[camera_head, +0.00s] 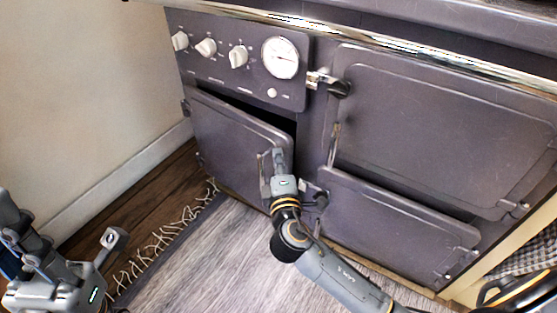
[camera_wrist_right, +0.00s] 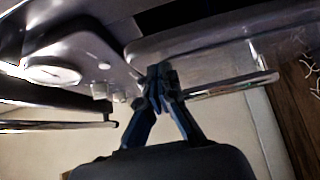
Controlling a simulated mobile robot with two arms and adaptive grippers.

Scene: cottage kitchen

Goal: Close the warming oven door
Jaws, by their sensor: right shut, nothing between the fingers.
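A dark grey lower-left oven door (camera_head: 225,135) stands ajar, with a dark gap along its top edge. I take it for the warming oven door, though I see no label naming it. My right gripper (camera_head: 278,158) is at this door's right edge, close to its upright metal handle (camera_head: 262,172). Its fingers are shut with nothing between them; contact with the door is unclear. In the right wrist view the closed fingertips (camera_wrist_right: 159,72) are beside the bar handle (camera_wrist_right: 232,86). My left gripper (camera_head: 68,240) is low at the left, fingers spread, empty and away from the stove.
The large upper-right door (camera_head: 440,125) is shut. The lower-right door (camera_head: 395,220) shows a dark strip along its top. Knobs and a round gauge (camera_head: 281,58) sit above the left door. A fringed rug (camera_head: 215,250) covers the floor; a wall (camera_head: 80,90) is at left.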

